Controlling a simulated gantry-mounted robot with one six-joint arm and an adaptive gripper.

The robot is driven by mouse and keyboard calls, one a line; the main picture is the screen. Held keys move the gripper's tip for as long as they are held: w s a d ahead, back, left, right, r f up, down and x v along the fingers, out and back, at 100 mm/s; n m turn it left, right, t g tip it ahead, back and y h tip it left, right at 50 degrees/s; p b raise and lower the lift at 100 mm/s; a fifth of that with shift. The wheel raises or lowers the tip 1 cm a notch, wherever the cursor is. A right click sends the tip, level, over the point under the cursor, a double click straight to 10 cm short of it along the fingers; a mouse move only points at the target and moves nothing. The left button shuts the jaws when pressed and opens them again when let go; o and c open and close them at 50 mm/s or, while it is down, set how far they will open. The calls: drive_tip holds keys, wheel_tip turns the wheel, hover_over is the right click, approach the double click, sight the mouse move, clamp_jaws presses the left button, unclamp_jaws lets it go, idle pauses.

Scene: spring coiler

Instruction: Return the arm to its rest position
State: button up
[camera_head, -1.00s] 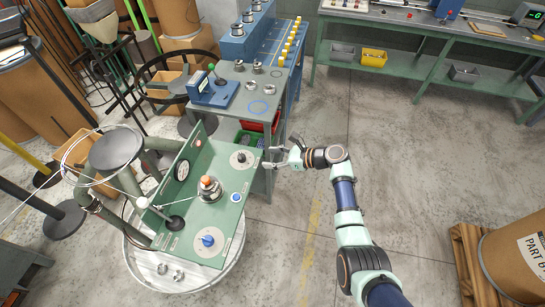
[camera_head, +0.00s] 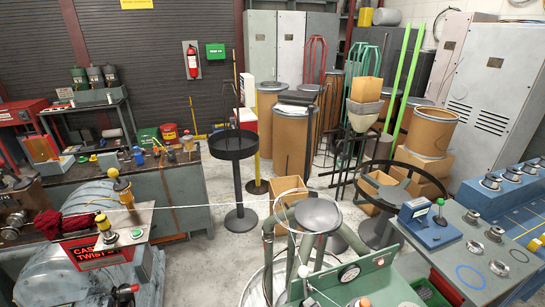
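My arm and my gripper are not in the head view now, so the arm's pose and the gripper's opening are hidden. The green coiler panel (camera_head: 375,284) shows only in part at the bottom, with a round gauge (camera_head: 349,273) on it. The frame cuts off the rest of the panel.
A grey bench (camera_head: 470,262) with a blue lever device (camera_head: 422,226) stands at the right. A grey machine with a red sign (camera_head: 97,252) is at lower left. A black round stand (camera_head: 233,145) is mid-floor. A thin wire (camera_head: 190,206) runs between the machines.

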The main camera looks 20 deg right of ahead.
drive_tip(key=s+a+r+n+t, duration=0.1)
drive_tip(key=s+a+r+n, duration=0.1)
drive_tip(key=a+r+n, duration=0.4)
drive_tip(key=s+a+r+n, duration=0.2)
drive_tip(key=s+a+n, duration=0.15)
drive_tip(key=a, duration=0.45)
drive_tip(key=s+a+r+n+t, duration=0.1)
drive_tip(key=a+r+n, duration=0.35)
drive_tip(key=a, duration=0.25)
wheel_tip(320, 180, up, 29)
drive_tip(key=p, duration=2.9)
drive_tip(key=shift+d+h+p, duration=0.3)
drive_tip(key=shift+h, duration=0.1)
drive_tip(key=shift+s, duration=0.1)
